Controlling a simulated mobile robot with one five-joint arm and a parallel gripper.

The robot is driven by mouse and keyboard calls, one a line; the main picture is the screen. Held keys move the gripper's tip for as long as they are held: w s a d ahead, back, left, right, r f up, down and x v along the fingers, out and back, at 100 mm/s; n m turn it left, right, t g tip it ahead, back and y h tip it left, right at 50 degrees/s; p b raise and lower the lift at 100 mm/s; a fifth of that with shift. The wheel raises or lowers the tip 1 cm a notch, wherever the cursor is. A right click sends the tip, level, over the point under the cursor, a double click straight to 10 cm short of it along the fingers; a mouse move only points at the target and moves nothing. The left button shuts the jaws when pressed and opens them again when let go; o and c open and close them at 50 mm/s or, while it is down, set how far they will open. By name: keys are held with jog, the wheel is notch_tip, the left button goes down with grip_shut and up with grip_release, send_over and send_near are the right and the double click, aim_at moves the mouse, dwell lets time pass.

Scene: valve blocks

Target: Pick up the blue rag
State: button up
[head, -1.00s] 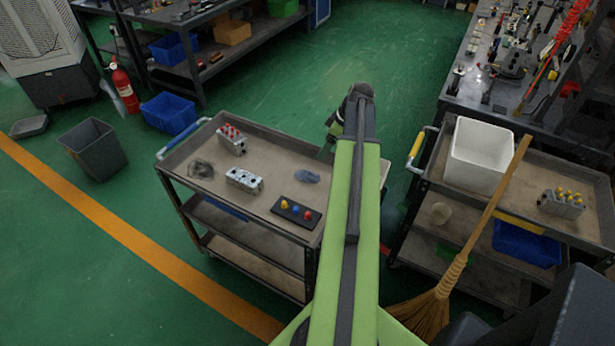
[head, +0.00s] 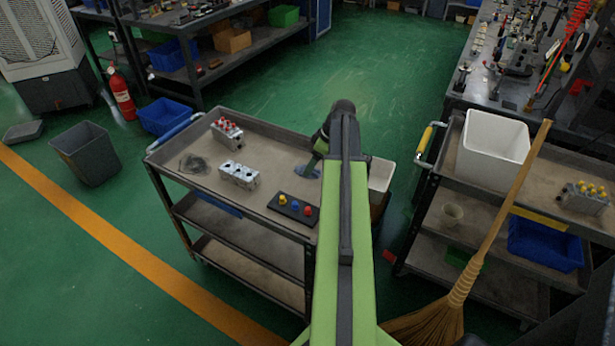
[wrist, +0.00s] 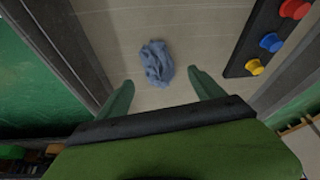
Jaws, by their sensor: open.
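The blue rag (wrist: 157,64) lies crumpled on the cart's tray top (wrist: 133,22) in the wrist view, ahead of and between my fingertips. In the head view the rag (head: 306,172) shows near the right end of the cart top, partly covered by my arm's end. My gripper (wrist: 157,84) is open and empty, its two green fingers spread to either side below the rag. The rag is not between the finger pads; I cannot tell the exact height of the fingers above the tray.
A black panel with red, blue and yellow knobs (head: 292,208) sits close to the rag. A white valve block (head: 239,174), a block with red knobs (head: 227,132) and a dark grey rag (head: 193,163) lie farther left. A second cart holds a white bin (head: 493,150).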

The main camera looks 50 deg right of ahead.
jog(key=b+x, duration=0.2)
jog(key=x, duration=0.1)
jog(key=shift+s+d+f, duration=0.1)
jog(key=shift+f, duration=0.25)
jog(key=shift+r, duration=0.15)
jog(key=c, duration=1.4)
jog(key=shift+c, duration=0.2)
jog(key=shift+r, duration=0.1)
notch_tip(320, 180, up, 5)
jog(key=p, duration=0.5)
jog(key=shift+f, duration=0.2)
jog(key=s+d+r+p, duration=0.5)
jog(key=d+r+p, duration=0.1)
jog(key=d, duration=0.4)
jog(key=shift+d, duration=0.2)
